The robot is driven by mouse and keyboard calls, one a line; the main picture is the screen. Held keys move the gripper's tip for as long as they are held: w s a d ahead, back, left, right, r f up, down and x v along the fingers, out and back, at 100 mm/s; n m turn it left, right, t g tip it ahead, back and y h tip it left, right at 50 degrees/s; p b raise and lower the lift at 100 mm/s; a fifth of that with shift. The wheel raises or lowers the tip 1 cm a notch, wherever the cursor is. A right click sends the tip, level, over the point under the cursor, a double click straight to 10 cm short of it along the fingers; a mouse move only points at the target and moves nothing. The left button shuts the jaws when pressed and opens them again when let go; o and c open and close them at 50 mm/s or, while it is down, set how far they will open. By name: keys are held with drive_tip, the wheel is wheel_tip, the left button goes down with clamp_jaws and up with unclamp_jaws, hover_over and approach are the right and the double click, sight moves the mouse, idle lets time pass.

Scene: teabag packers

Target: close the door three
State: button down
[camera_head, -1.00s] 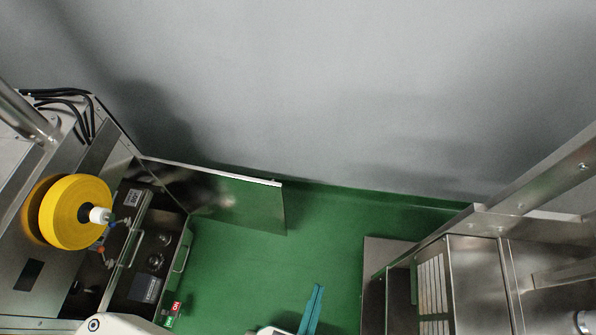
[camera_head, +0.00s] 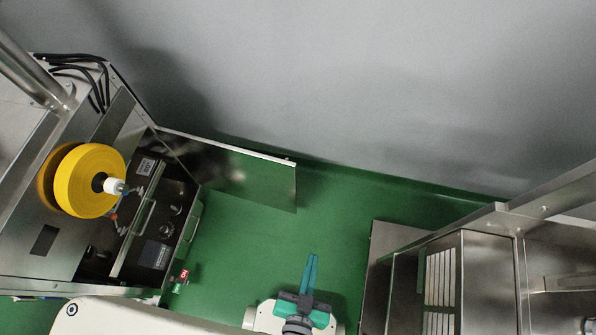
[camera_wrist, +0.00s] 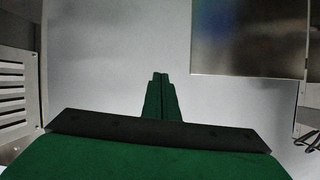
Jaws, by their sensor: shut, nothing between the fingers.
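The door (camera_head: 245,178) is a flat metal panel. In the wrist view, a shiny metal panel that looks like this door (camera_wrist: 248,38) fills the upper right. My gripper (camera_head: 313,258) has teal fingers, is shut and empty, and points towards the wall. It is right of the door's free edge and nearer the bottom of the picture, apart from it. Its fingers also show in the wrist view (camera_wrist: 160,76). No number on the door is readable.
The left machine (camera_head: 60,240) carries a yellow roll (camera_head: 88,182) and an open bay with a control box (camera_head: 152,235) and handles. A metal machine with a slotted panel (camera_head: 440,280) stands on the right. Green floor (camera_head: 240,245) lies clear between them.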

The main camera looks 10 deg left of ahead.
drive_tip(key=w+a+f+m+g+y, duration=0.2)
drive_tip(key=w+f, duration=0.2)
drive_tip(key=f, duration=0.5)
drive_tip(key=w+a+f+m+g+y, duration=0.1)
drive_tip(key=w+f+g+y, duration=0.1)
drive_tip(key=w+f, duration=0.5)
drive_tip(key=w+a+f+m+g+y, duration=0.2)
drive_tip(key=f, duration=0.9)
drive_tip(key=w+d+r+y, duration=0.1)
drive_tip(key=w+r+y, duration=0.3)
drive_tip(key=w, duration=0.3)
drive_tip(key=w+d+r+y, duration=0.2)
drive_tip(key=w+r+y, duration=0.2)
drive_tip(key=w, duration=0.4)
drive_tip(key=w+d+r+n+y, duration=0.2)
drive_tip(key=w+d+r+y, duration=0.15)
drive_tip(key=r, duration=0.45)
drive_tip(key=a, duration=0.9)
drive_tip(key=shift+r, duration=0.15)
